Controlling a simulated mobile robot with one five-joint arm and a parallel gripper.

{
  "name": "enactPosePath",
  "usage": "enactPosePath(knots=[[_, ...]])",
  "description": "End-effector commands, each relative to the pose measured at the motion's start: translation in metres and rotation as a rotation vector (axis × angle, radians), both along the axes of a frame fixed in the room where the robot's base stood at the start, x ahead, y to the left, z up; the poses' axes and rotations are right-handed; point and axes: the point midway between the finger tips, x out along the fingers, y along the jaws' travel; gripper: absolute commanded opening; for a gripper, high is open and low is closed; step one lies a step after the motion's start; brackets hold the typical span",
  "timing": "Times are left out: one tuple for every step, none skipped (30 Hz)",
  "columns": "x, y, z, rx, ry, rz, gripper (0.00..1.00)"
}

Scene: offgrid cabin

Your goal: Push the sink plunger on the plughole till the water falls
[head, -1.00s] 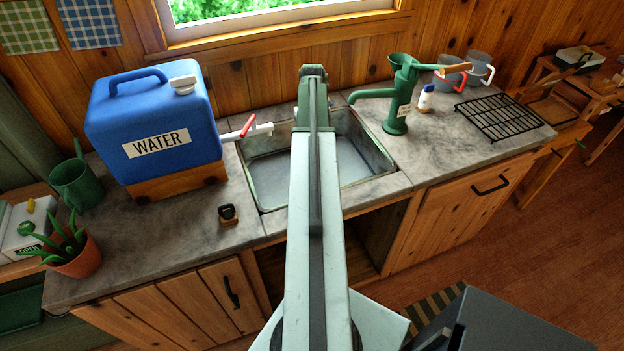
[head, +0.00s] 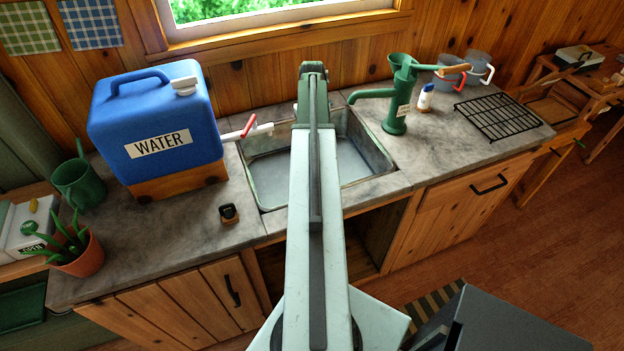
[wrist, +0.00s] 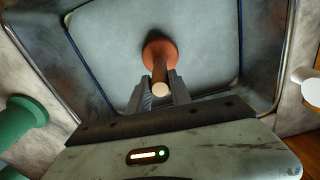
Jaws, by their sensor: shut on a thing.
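In the wrist view the sink plunger (wrist: 160,58) has an orange-red cup and a wooden handle. My gripper (wrist: 162,90) is shut on the handle, whose round end (wrist: 160,90) faces the camera. The cup is over the grey water or basin floor; I cannot tell whether it touches the bottom. The plughole is not visible. In the head view the metal sink (head: 373,178) stands in the counter, and my arm crosses in front of it, hiding the plunger and my gripper.
A blue water container (head: 150,110) with a red-handled tap (head: 250,128) stands left of the sink. A green hand pump (head: 398,95) stands to its right, near a small bottle (head: 425,97). A black rack (head: 495,116) lies farther right. The sink rim surrounds my gripper.

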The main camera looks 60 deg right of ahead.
Motion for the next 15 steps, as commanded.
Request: enactPosePath(knots=[[0.0, 0.0, -0.001, 0.0, 0.0, 0.0, 0.0], [0.0, 0.0, -0.001, 0.0, 0.0, 0.0, 0.0], [0.0, 0.0, -0.002, 0.0, 0.0, 0.0, 0.0], [0.0, 0.0, -0.003, 0.0, 0.0, 0.0, 0.0], [0.0, 0.0, -0.003, 0.0, 0.0, 0.0, 0.0], [0.0, 0.0, -0.004, 0.0, 0.0, 0.0, 0.0], [0.0, 0.0, -0.005, 0.0, 0.0, 0.0, 0.0], [0.0, 0.0, -0.006, 0.0, 0.0, 0.0, 0.0], [0.0, 0.0, -0.007, 0.0, 0.0, 0.0, 0.0], [0.0, 0.0, -0.008, 0.0, 0.0, 0.0, 0.0], [0.0, 0.0, -0.009, 0.0, 0.0, 0.0, 0.0], [0.0, 0.0, -0.01, 0.0, 0.0, 0.0, 0.0], [0.0, 0.0, -0.01, 0.0, 0.0, 0.0, 0.0], [0.0, 0.0, -0.011, 0.0, 0.0, 0.0, 0.0], [0.0, 0.0, -0.012, 0.0, 0.0, 0.0, 0.0]])
